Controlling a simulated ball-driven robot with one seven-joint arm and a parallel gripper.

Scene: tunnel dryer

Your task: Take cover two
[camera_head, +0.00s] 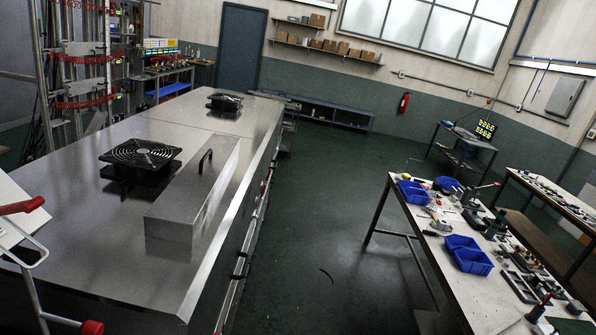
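A long brushed-metal box-shaped cover (195,194) with a black handle (206,160) lies on the flat steel top of the dryer (75,225), near its right edge. No number shows on it, so I cannot tell whether it is cover two. A black round fan (140,154) on a dark mount stands just left of the cover. A second, smaller fan (225,102) stands further back on the dryer top. My gripper is not in view.
A white frame with red ends (30,245) juts in at the lower left. A workbench with blue bins (468,255) and tools stands at the right. The green floor (325,225) between dryer and bench is mostly clear. A fire extinguisher (404,102) hangs on the back wall.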

